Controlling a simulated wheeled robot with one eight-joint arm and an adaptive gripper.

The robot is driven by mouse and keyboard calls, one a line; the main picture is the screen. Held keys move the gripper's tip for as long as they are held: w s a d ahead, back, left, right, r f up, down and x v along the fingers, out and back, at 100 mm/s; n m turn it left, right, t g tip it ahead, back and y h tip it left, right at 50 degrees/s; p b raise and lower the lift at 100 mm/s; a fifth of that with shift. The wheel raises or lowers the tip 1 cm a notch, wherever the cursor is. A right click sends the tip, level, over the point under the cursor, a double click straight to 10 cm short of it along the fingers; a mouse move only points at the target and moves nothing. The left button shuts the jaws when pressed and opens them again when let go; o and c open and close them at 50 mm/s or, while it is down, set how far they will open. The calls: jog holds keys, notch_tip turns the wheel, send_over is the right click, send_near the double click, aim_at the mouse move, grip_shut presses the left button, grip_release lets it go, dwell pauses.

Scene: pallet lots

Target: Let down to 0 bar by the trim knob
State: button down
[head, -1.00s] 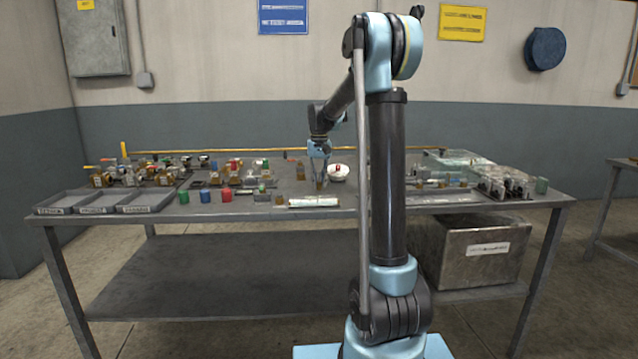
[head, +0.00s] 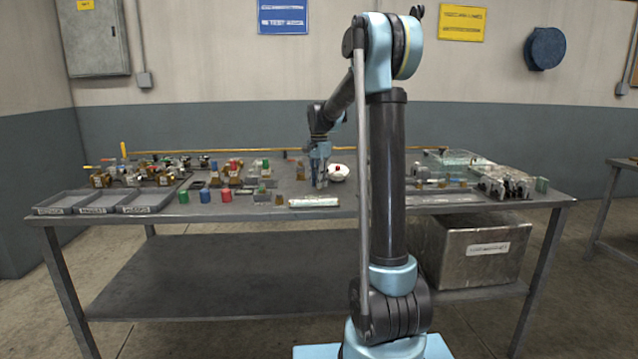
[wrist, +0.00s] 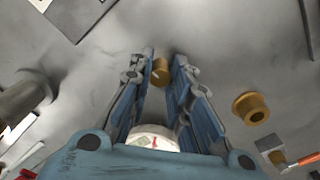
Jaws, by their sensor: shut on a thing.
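My gripper (wrist: 164,68) is shut on a small brass knob (wrist: 160,72), which sits between its fingertips in the wrist view. A white round dial gauge (wrist: 152,139) with a red needle shows low between the finger bases; its scale is too small to read. In the head view my gripper (head: 320,183) is down at the tabletop, just left of the white gauge (head: 339,173). The knob is hidden behind the fingers there.
A flanged brass piece (wrist: 252,107) stands right of the fingers in the wrist view. A white bar (head: 314,201) lies at the table's front edge. Coloured caps and fittings crowd the left, with grey trays (head: 103,202). Metal parts (head: 505,181) stand right.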

jog(key=shift+a+m, duration=0.1)
jog(key=shift+m, duration=1)
jog(key=c, duration=1.4)
grip_release()
jog(key=shift+c, duration=0.2)
notch_tip(320, 180, up, 12)
jog(key=shift+w+f, duration=0.1)
